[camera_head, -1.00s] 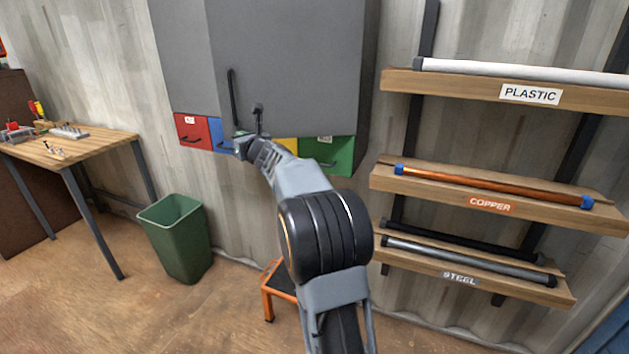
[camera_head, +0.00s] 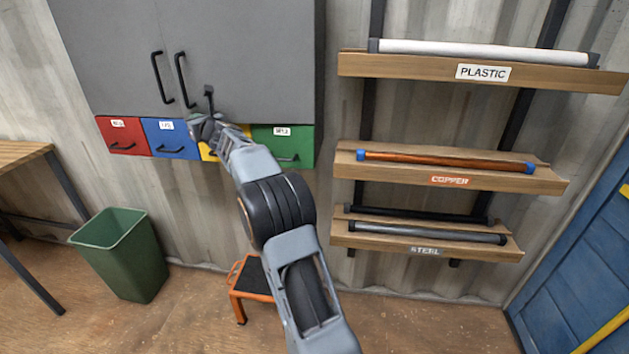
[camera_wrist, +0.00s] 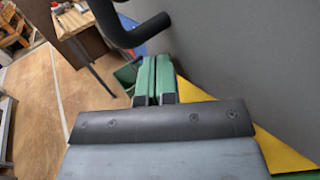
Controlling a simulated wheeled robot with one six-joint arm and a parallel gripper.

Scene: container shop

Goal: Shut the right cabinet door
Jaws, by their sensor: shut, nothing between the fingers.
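The grey cabinet's right door (camera_head: 250,60) has a black bar handle (camera_head: 181,80) close beside the handle of the left door (camera_head: 100,60). The right door looks flush or nearly flush with the left one; I cannot tell whether a small gap is left. My gripper (camera_wrist: 153,62) is shut and empty, with green fingers side by side. In the head view it is at the right door's lower edge, just below and right of the handle, its fingertips hard to make out. In the wrist view the handle (camera_wrist: 135,32) is close above the fingers, and the door face (camera_wrist: 240,50) fills the right.
Red (camera_head: 123,133), blue (camera_head: 172,138), yellow (camera_head: 207,152) and green (camera_head: 290,143) drawers sit under the doors. A green bin (camera_head: 125,255) and an orange step stool (camera_head: 250,278) stand below. A pipe rack (camera_head: 450,180) is at the right, a workbench (camera_head: 20,155) at the left.

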